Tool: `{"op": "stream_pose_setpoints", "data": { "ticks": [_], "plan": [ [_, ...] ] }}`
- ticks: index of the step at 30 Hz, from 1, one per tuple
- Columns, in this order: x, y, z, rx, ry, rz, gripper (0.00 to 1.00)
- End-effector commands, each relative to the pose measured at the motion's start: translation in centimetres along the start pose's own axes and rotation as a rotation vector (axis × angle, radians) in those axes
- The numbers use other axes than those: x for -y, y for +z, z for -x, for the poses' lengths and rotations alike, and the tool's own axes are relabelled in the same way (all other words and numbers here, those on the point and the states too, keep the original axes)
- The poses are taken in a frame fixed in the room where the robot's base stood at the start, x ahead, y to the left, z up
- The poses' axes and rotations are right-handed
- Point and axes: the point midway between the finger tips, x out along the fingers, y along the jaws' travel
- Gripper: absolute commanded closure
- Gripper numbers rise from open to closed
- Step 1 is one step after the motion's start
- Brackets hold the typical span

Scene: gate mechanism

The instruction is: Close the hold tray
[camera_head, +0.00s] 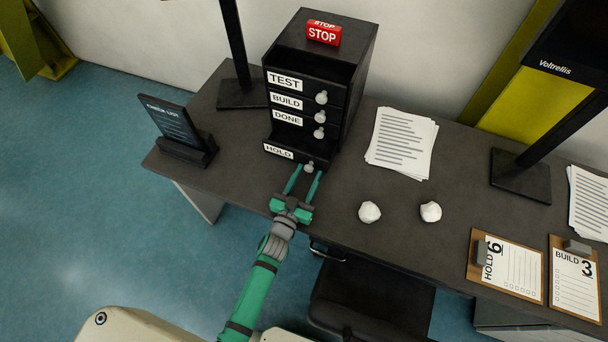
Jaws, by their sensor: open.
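The hold tray (279,151) is the lowest drawer of a black drawer unit (357,82) on the dark desk. Its front, labelled HOLD, juts out beyond the drawers above it. Its pale knob (308,167) faces me. My gripper (304,181) is open and points at the tray from the front. Its two green fingers are spread just in front of the knob, their tips close to it. I cannot tell whether they touch the tray front.
The TEST, BUILD and DONE drawers (302,102) sit above, looking shut. A checklist stand (178,130) is left of the unit. Papers (401,142) lie to its right, and two white crumpled balls (369,212) lie near the front edge. Clipboards (505,267) lie at the right. A chair (370,300) stands below.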

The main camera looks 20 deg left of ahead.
Motion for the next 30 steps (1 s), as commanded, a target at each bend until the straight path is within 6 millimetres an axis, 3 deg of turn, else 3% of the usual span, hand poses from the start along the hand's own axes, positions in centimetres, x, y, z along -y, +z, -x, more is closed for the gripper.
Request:
{"op": "stream_pose_setpoints", "data": {
  "ticks": [8, 21, 30],
  "plan": [
    [0.7, 0.1, 1.2, 0.002, -0.011, -0.002, 0.57],
    [-0.1, 0.1, 8.4, 0.003, 0.002, -0.001, 0.57],
    [-0.3, 0.0, 10.9, 0.001, 0.007, 0.000, 0.57]
  ]
}}
